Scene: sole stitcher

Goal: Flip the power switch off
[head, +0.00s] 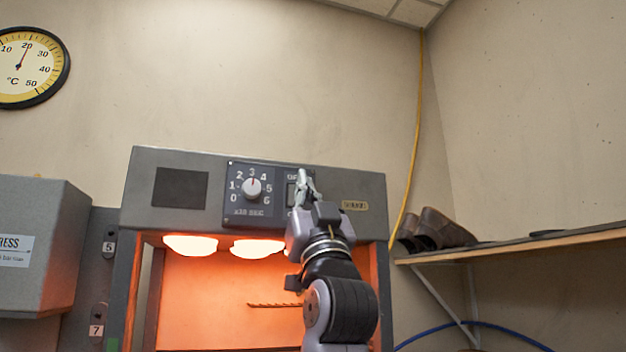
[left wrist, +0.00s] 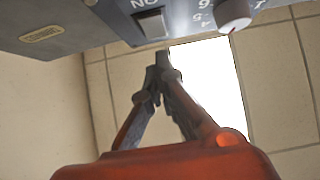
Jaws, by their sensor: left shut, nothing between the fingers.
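The power switch (head: 291,194) is a small rocker on the dark control panel, with a label above it that appears to read OFF. In the head view my left gripper (head: 303,180) is in front of the panel and partly covers the switch. In the left wrist view the pale rocker of the switch (left wrist: 151,24) shows upside down beside the letters ON. My left gripper (left wrist: 160,62) is shut and empty, with its fingertips close to the switch's OFF side; I cannot tell whether they touch. The lamps (head: 257,248) below glow. My right gripper is not in view.
A white dial (head: 252,188) numbered 0 to 6 is left of the switch; it also shows in the left wrist view (left wrist: 233,13). A grey machine box (head: 40,245) stands at left. A wooden shelf (head: 520,250) with dark shoes (head: 440,229) is at right.

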